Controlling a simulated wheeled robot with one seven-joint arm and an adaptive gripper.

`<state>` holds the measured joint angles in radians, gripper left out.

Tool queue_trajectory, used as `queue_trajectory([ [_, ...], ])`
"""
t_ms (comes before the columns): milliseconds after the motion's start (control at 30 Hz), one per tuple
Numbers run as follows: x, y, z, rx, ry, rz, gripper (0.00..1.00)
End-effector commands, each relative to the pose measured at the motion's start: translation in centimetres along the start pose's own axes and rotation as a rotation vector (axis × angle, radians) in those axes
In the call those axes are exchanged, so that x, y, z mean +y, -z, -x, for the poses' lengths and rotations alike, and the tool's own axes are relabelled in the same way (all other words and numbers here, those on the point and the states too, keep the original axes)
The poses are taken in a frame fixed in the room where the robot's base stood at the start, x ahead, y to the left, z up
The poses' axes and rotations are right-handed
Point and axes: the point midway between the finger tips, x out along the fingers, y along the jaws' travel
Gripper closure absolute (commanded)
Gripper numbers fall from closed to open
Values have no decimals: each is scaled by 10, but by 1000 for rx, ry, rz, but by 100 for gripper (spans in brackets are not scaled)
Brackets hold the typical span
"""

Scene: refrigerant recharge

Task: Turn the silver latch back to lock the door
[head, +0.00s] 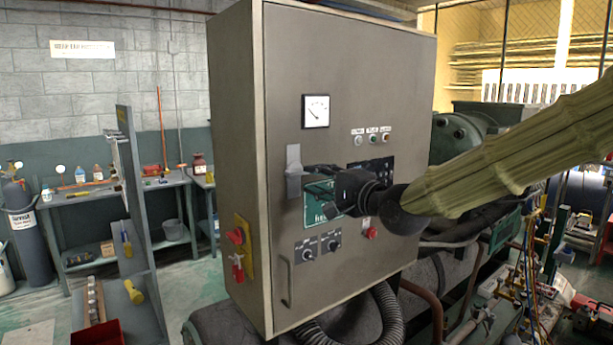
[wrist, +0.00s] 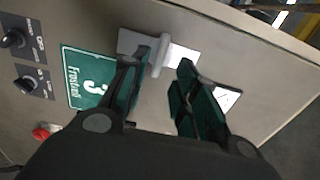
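The silver latch (head: 293,162) sits on the left part of the front door (head: 390,60) of a grey cabinet. The door looks closed. In the wrist view the latch (wrist: 159,52) shows as a pale plate with a raised handle, just ahead of my fingers. My gripper (head: 311,179) reaches in from the right, close to the latch. In the wrist view my gripper (wrist: 164,64) is open, with one dark green finger on each side of the handle's line. Nothing is held. I cannot tell whether a finger touches the latch.
A green sign (wrist: 88,78) is beside the latch, partly behind my gripper in the head view. A gauge (head: 316,111) sits above it. Knobs (head: 320,243), a red button (head: 370,233) and a door handle (head: 286,281) are lower. A red switch (head: 237,237) juts from the cabinet's left side.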

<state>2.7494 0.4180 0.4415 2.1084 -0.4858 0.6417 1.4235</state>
Motion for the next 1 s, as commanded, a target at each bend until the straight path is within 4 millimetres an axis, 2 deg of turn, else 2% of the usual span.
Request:
queue_trajectory([
  [333, 0, 0, -32, -1, -1, 3, 71],
  [667, 0, 0, -50, 0, 0, 2, 71],
  [833, 0, 0, -49, 0, 0, 1, 100],
  [1000, 0, 0, -49, 0, 0, -1, 100],
])
